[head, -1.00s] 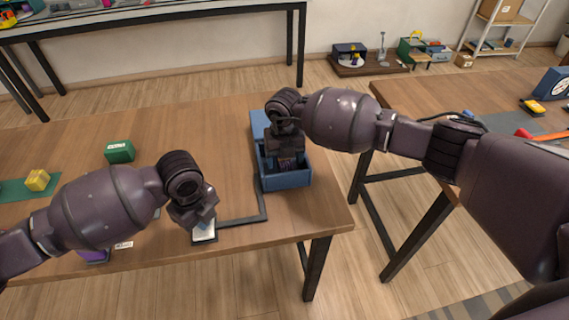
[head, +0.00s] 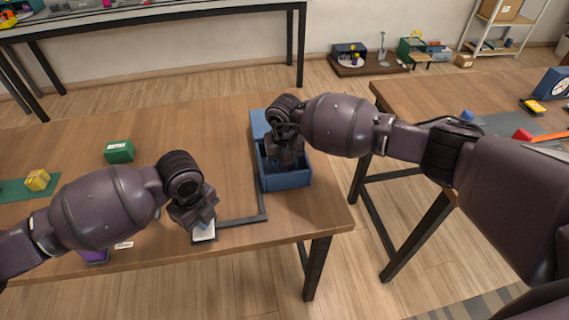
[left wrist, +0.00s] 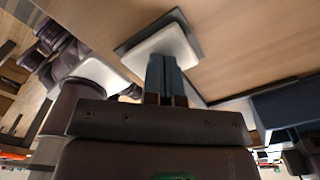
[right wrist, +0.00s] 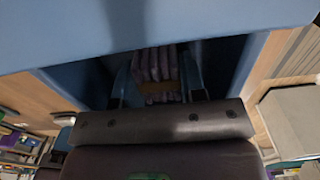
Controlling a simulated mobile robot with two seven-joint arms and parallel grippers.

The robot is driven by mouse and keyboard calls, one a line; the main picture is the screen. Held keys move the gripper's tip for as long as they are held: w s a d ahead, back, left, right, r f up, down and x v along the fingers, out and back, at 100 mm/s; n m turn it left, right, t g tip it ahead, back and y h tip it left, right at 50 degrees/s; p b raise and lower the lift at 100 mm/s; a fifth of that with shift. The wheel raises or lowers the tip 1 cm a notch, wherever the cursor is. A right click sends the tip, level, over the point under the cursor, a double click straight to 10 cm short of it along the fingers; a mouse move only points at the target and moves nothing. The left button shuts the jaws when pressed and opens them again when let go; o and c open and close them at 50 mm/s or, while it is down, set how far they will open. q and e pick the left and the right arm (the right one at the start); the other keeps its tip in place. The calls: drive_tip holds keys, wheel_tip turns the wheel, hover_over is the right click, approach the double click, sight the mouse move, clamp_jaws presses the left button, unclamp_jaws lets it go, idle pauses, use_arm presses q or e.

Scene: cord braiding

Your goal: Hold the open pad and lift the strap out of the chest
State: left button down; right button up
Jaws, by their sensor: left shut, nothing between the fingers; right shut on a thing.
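The blue chest (head: 287,182) stands open near the table's right end. The pad (head: 205,236), white on a dark base, lies at the front edge, joined to the chest by a dark strip (head: 243,220). My left gripper (head: 207,224) is shut and empty, its tips down at the pad; the left wrist view shows the tips (left wrist: 165,68) against the white pad (left wrist: 165,42). My right gripper (head: 287,163) reaches down into the chest. In the right wrist view its fingers (right wrist: 160,82) are shut on the strap, a folded pale purple bundle (right wrist: 155,64) with a tan band.
A green box (head: 119,151) and a yellow block (head: 37,180) on a green mat lie on the table's left. A purple item (head: 94,256) is partly hidden by my left arm. The table's middle is clear. Another table (head: 480,95) stands at the right.

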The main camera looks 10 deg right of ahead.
drive_tip(key=shift+r, duration=0.1)
drive_tip(key=shift+r, duration=4.6)
